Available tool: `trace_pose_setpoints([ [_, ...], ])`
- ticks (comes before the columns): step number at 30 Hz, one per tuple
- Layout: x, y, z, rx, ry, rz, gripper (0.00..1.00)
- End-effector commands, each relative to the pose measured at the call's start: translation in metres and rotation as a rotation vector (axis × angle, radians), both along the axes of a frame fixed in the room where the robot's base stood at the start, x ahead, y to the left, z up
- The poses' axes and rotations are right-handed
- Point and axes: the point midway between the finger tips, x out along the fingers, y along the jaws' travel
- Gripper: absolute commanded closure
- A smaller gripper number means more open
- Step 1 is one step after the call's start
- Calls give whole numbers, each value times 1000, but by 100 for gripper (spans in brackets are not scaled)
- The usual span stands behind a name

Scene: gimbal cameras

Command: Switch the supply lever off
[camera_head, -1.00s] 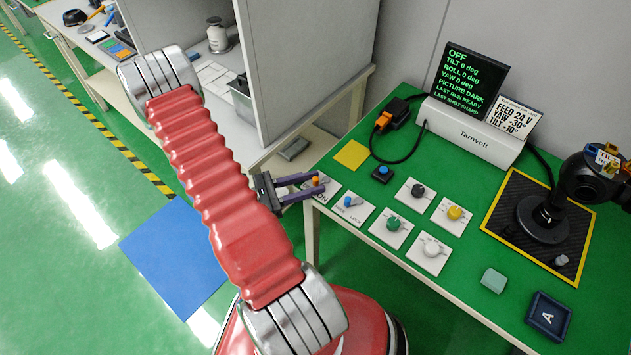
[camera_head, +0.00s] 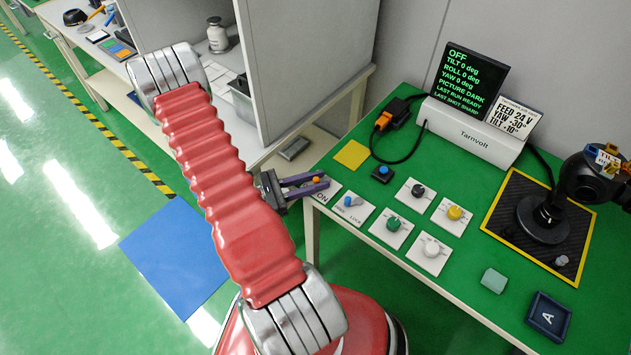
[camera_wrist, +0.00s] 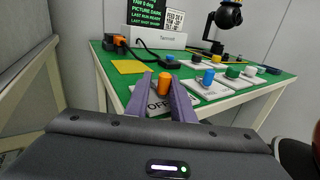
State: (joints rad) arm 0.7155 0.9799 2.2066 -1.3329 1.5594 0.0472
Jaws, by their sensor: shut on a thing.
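The supply lever has an orange knob (camera_head: 316,180) and stands on a white plate (camera_head: 321,196) at the near left corner of the green table. In the wrist view the orange lever (camera_wrist: 165,88) is upright between my two purple fingers, and the plate below reads OFF (camera_wrist: 158,105). In the head view the letters ON show on the plate. My gripper (camera_head: 322,183) is shut on the lever; its fingers also show in the wrist view (camera_wrist: 164,90). The fingers hide part of the plate and the lever's base.
A blue-tipped lever (camera_head: 349,201) on a plate marked LOCK stands just right of my gripper. Several knobs, including a green one (camera_head: 393,222), lie beyond it. A white Tarnvolt unit (camera_head: 470,133) with a screen reading OFF (camera_head: 463,62) stands behind. A grey cabinet (camera_head: 300,70) rises at the left.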

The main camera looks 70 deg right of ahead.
Motion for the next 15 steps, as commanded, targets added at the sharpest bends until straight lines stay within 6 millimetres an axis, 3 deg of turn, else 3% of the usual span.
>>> trace_pose_setpoints([
  [15, -1, 0, -1, 4, 7, -147, 100],
])
